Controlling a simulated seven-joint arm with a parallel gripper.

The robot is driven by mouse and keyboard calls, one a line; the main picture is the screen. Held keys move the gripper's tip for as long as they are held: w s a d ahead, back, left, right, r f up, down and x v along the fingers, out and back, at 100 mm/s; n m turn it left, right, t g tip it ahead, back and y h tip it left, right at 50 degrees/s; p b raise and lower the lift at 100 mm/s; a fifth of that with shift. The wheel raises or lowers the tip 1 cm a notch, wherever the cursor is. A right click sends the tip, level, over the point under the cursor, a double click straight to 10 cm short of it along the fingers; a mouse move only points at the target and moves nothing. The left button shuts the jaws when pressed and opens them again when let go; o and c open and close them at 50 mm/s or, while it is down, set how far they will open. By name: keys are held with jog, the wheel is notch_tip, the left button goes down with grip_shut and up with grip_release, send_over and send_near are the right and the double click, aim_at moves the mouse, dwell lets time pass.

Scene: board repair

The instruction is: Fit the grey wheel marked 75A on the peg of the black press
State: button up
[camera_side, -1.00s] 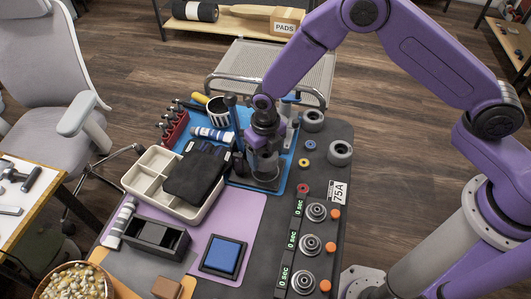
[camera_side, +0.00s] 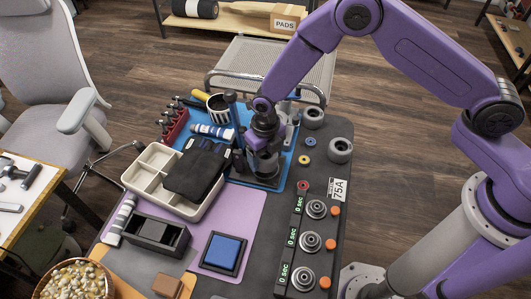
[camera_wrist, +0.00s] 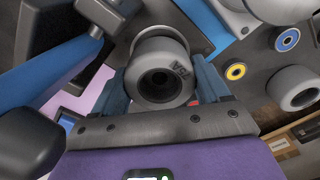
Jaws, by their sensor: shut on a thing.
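In the wrist view the grey wheel (camera_wrist: 158,70) sits between the blue fingers of my gripper (camera_wrist: 162,90), which are shut on it. In the side view my gripper (camera_side: 264,150) is low over the base of the black press (camera_side: 234,108). The press also shows in the wrist view (camera_wrist: 103,14). A pale round rim shows behind the wheel. The peg is hidden, and I cannot tell whether the wheel is on it.
Two other grey wheels (camera_side: 340,150) stand right of the blue mat (camera_side: 291,158), near yellow and blue rings (camera_side: 309,142). A divided tray (camera_side: 143,177) with a black pouch (camera_side: 195,172) is at left.

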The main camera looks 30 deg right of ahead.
jog(key=shift+f, duration=1.05)
dwell(1.6)
jog(key=o, duration=1.1)
jog(key=shift+r, duration=0.1)
jog(key=shift+r, duration=3.4)
jog(key=shift+r, duration=0.1)
